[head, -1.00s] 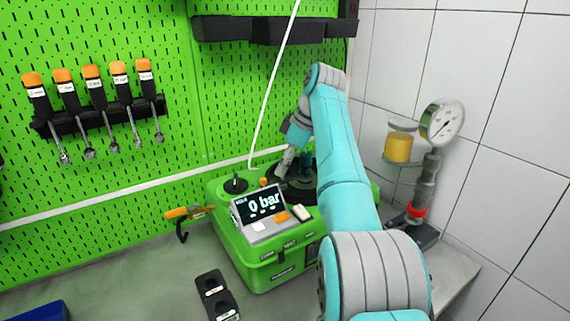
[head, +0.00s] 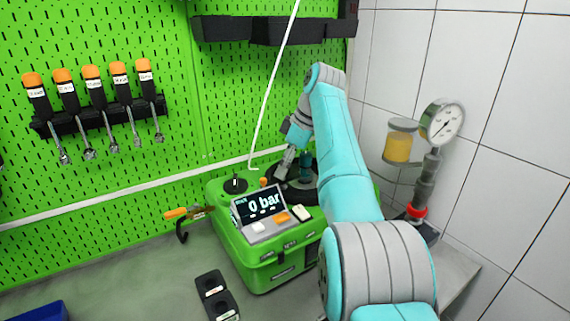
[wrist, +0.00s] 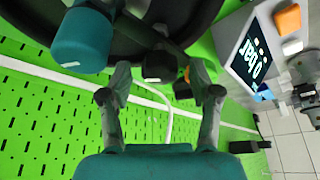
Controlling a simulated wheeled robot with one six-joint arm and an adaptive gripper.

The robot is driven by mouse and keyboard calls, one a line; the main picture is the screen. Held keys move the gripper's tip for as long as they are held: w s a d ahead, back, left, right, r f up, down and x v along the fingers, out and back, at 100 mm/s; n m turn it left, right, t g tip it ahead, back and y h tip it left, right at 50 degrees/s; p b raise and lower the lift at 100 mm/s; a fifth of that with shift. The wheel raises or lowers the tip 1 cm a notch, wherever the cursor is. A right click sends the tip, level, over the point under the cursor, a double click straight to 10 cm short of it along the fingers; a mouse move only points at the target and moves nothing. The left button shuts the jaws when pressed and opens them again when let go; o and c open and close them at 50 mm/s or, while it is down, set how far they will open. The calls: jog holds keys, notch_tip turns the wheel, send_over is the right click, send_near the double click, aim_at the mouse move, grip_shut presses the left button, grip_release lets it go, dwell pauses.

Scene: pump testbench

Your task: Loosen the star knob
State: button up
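My gripper (head: 284,169) is over the top of the green pump unit (head: 262,265), at the left side of its round black part (head: 297,198). In the wrist view my gripper (wrist: 158,92) has its two fingers wide apart. A small dark knob-like piece (wrist: 158,67) shows between and beyond the fingertips, with no clear contact. It may be the star knob, but its shape is too dark to tell. A teal cylinder (wrist: 82,40) stands left of the fingers. Another black knob (head: 236,184) sits on the unit's left top.
A tilted display (head: 258,208) reads 0 bar. A small orange part (head: 263,182) is near my fingers. A pressure gauge (head: 443,122) and a yellow-filled jar (head: 399,143) stand at right. Orange-handled tools (head: 93,90) hang on the green wall.

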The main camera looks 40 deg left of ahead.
jog(key=v, duration=0.7)
jog(key=shift+r, duration=0.2)
jog(key=shift+d, duration=0.1)
